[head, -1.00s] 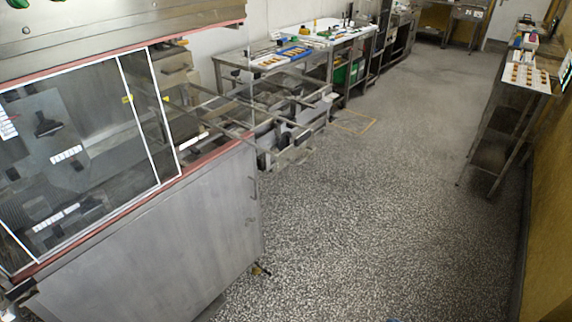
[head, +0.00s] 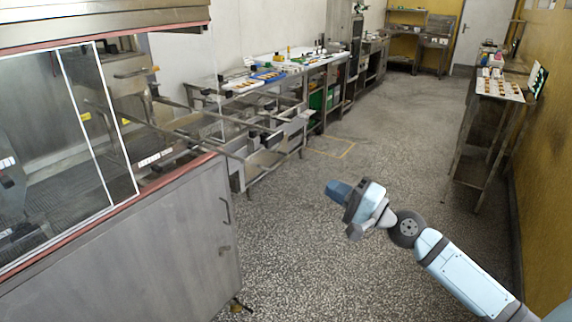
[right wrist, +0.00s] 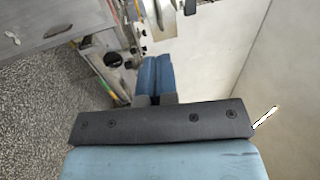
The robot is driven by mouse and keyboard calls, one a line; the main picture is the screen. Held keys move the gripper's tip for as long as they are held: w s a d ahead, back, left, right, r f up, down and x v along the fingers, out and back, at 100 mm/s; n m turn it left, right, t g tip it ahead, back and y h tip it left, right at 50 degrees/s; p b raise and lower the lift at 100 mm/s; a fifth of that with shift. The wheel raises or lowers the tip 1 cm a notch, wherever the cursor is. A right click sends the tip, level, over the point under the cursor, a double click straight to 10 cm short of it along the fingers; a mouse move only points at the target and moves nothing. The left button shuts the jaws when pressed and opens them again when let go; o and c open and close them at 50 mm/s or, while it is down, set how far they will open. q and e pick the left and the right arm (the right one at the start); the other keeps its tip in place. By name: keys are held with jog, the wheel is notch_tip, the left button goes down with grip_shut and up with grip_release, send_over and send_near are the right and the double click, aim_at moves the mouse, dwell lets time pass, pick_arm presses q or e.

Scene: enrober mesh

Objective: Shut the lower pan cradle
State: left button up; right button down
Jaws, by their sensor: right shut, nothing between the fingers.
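A steel enrober machine (head: 130,245) with clear guards stands at the left of the head view. An open metal framework of rails (head: 240,155) sticks out from its right end. I cannot tell for certain which part of it is the lower pan cradle. My right gripper (head: 337,190) is in mid-air over the floor, right of the framework and apart from it. Its two blue fingers are together and empty, as the right wrist view (right wrist: 154,75) also shows. My left gripper is not in view.
A long bench (head: 270,76) with trays runs along the back wall. A narrow table (head: 500,90) with small pieces stands at the right by the yellow wall. The speckled floor (head: 290,235) between them is open.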

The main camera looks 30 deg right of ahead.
jog(key=p+x, duration=0.4)
jog(key=x, duration=0.6)
jog(key=shift+r, duration=0.15)
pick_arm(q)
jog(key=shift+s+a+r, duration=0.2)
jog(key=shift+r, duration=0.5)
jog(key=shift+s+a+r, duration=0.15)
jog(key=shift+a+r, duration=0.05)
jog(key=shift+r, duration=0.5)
pick_arm(e)
jog(key=shift+w+a, duration=0.3)
jog(key=shift+w, duration=0.4)
jog(key=shift+w, duration=0.1)
